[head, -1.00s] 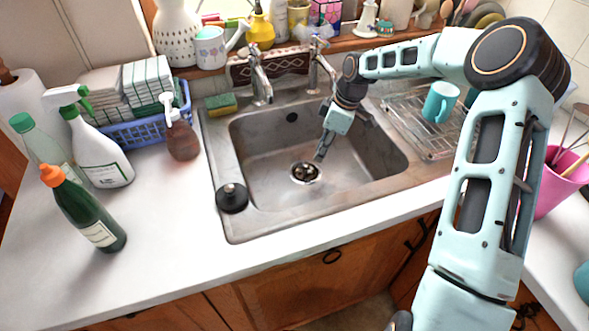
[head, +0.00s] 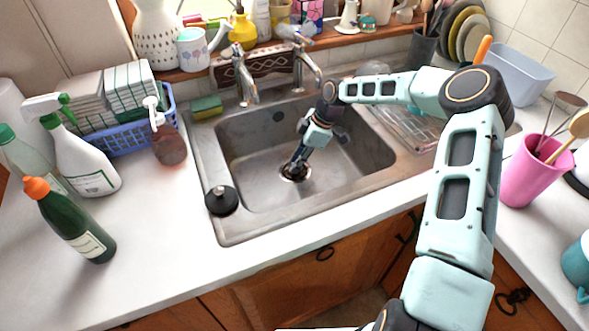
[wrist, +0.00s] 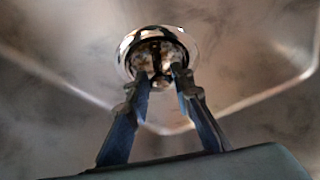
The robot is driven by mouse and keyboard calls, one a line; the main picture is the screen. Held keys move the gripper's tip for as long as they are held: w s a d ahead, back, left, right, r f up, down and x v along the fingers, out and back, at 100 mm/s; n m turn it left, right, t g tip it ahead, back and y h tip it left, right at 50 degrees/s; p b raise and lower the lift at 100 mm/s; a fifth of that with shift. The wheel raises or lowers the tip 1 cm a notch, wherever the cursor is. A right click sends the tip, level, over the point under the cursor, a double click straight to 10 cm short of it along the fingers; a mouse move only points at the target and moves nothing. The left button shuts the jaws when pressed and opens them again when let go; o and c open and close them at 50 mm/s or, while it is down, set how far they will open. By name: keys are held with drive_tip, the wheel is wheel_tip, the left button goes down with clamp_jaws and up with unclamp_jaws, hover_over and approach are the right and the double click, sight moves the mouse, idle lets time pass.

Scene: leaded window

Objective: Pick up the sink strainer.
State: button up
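The sink strainer (head: 290,177) is a round, shiny metal basket set in the drain of the steel sink (head: 249,178). In the wrist view the strainer (wrist: 128,60) shows its bright rim and a small knob at its centre. My gripper (head: 295,166) reaches down into the sink right over the strainer and hides part of it. In the wrist view my gripper (wrist: 160,75) has its two fingertips apart, one on each side of the knob. I cannot tell whether they touch it.
A black plug (head: 222,200) sits on the sink's front left rim. Two taps (head: 244,80) stand behind the basin. Bottles (head: 78,225) and a blue basket (head: 125,137) are on the left. A dish rack (head: 405,125) and pink cup (head: 527,172) are on the right.

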drive_tip(key=shift+x, duration=0.85)
drive_tip(key=shift+c, duration=0.3)
clamp_jaws()
